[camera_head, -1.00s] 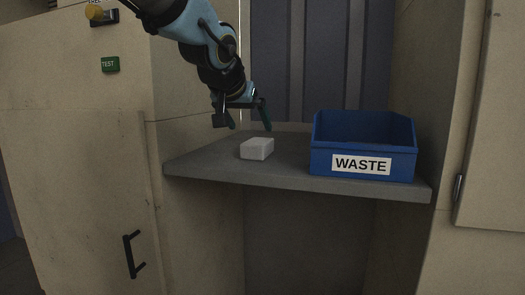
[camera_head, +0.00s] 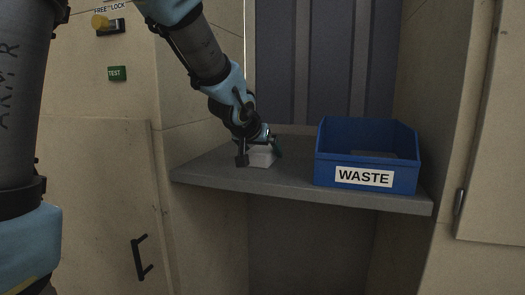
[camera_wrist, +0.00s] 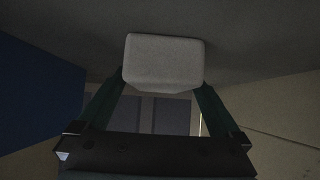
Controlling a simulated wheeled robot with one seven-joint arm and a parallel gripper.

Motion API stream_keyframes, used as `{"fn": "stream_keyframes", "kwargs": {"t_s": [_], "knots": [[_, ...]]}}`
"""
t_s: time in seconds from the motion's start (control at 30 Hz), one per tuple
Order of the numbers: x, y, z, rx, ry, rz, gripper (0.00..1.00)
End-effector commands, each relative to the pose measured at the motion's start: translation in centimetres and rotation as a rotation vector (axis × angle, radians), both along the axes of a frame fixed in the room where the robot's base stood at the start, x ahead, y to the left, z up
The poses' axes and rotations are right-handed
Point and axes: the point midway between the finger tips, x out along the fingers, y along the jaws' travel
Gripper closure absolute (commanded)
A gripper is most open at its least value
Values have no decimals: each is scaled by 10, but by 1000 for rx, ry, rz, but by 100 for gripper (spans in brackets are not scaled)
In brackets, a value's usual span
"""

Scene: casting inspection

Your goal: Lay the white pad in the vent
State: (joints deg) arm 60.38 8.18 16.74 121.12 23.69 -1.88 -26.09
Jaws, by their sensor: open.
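The white pad (camera_head: 261,156) is a small rounded block lying on the grey shelf (camera_head: 300,192). My gripper (camera_head: 260,154) is down at the pad, with a finger on each side of it, and hides part of it in the head view. In the wrist view the pad (camera_wrist: 164,62) sits at the fingertips, between the two open green fingers (camera_wrist: 163,85). I cannot tell whether either finger touches it. No vent can be made out in these views.
A blue bin (camera_head: 366,157) labelled WASTE stands on the right of the shelf. A yellow knob (camera_head: 100,22) and a green TEST sign (camera_head: 117,74) are on the left cabinet, above a door with a black handle (camera_head: 140,258). The shelf between pad and bin is clear.

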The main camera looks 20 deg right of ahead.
Motion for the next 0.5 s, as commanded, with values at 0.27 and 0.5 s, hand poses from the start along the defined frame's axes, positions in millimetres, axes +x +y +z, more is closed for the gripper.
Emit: {"fn": "stream_keyframes", "kwargs": {"t_s": [0.27, 0.5], "knots": [[4, -4, -5, 1, -1, -1, 0], [4, -4, -5, 1, -1, -1, 18]]}}
